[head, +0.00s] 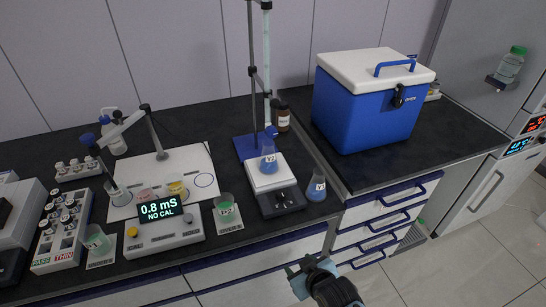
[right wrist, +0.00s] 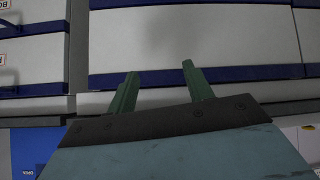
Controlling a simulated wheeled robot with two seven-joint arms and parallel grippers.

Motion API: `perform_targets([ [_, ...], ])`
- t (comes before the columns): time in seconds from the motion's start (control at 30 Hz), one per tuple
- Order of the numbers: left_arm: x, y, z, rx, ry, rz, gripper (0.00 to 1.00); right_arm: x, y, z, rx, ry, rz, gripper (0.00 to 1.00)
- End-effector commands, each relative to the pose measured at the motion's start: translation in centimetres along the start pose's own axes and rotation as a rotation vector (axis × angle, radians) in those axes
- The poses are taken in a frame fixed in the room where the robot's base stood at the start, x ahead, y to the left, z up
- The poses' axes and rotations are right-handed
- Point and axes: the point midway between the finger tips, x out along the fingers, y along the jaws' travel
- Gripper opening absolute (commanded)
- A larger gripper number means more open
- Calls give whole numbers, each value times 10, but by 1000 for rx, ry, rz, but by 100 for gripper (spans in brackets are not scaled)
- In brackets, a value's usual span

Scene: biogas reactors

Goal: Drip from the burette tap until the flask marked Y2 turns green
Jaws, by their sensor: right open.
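The burette (head: 267,55) is a clear upright tube clamped on a stand with a blue base. Its blue tap (head: 271,131) is low on the tube, just above a flask of blue liquid (head: 268,162) on a white-topped stirrer (head: 270,181). A second flask of blue liquid (head: 316,189) stands to the right of the stirrer, near the bench's front edge. Both carry small labels; I cannot read Y2 on either for sure. My right gripper (head: 307,265) is open and empty, in front of the drawers and below the bench edge. Its green fingers (right wrist: 158,82) are apart. My left gripper is out of view.
A blue cool box (head: 366,103) with a white lid stands right of the burette. A brown bottle (head: 283,118) is behind the stirrer. A meter reading 0.8 mS (head: 162,222), beakers and a vial rack (head: 63,235) crowd the left. Drawers (head: 385,222) front the bench.

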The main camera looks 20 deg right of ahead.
Motion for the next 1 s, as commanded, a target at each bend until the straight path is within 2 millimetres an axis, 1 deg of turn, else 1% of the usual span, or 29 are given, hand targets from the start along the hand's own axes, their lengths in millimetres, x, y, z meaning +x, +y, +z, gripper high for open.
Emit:
perform_targets([
  [0.03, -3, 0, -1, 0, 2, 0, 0, -11, 8, -58, -2, 129, 26, 51],
  [0.07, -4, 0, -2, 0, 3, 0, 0, -17, 13, -86, -9, 200, 42, 51],
  [0.1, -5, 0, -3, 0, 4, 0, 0, -26, 18, -120, -16, 289, 64, 51],
  [0.17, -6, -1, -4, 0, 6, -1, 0, -42, 26, -163, -25, 407, 96, 51],
  [0.2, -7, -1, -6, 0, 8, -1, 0, -53, 31, -188, -32, 475, 117, 51],
  [0.3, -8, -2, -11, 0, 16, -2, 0, -79, 41, -233, -43, 610, 159, 51],
  [0.4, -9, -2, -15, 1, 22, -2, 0, -96, 46, -258, -51, 687, 186, 51],
  [0.47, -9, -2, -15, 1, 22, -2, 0, -99, 48, -266, -54, 710, 195, 51],
  [0.53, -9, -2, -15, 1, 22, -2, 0, -98, 49, -271, -55, 718, 198, 51],
  [0.67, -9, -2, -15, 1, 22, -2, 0, -85, 52, -283, -55, 718, 197, 51],
  [1.0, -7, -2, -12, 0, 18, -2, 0, -35, 62, -325, -54, 716, 196, 51],
])
